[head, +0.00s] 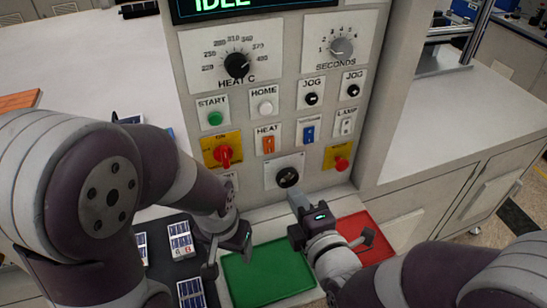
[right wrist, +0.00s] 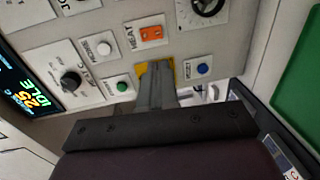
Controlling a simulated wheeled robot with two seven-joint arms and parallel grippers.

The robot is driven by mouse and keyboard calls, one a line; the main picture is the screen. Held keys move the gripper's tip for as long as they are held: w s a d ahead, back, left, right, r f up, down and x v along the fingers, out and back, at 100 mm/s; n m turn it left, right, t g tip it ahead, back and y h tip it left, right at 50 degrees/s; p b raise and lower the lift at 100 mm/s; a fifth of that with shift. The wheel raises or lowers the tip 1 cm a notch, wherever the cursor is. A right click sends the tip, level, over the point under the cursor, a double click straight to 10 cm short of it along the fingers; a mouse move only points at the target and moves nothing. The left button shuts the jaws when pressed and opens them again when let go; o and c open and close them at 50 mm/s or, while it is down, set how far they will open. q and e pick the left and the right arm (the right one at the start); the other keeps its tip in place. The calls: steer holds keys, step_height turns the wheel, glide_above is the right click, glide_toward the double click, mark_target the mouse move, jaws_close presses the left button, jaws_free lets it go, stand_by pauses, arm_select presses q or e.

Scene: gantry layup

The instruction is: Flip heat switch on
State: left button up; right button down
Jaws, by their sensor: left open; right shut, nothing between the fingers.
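The heat switch (head: 268,144) is an orange rocker on a white plate labelled HEAT, in the middle of the grey control panel. It also shows in the right wrist view (right wrist: 151,34), above the fingertips. Which way it is tipped is too small to tell. My right gripper (head: 296,200) is shut and empty, below the switch and to its right, near the black round knob. In the right wrist view its closed fingers (right wrist: 155,82) cover most of a yellow plate. My left gripper (head: 212,262) is open, low in front of the panel, left of the green tray.
The black knob (head: 287,177) is just below. A green tray (head: 268,275) and red tray (head: 358,225) lie beneath. The display reads IDLE.

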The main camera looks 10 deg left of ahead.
mark_target(270, 152)
steer(key=p+x, duration=0.3)
steer(key=x, duration=0.9)
steer(key=shift+w+a, duration=0.15)
steer(key=shift+w, duration=0.2)
steer(key=shift+w+a+f, duration=0.1)
steer(key=shift+w+a, duration=0.1)
steer(key=shift+w, duration=0.1)
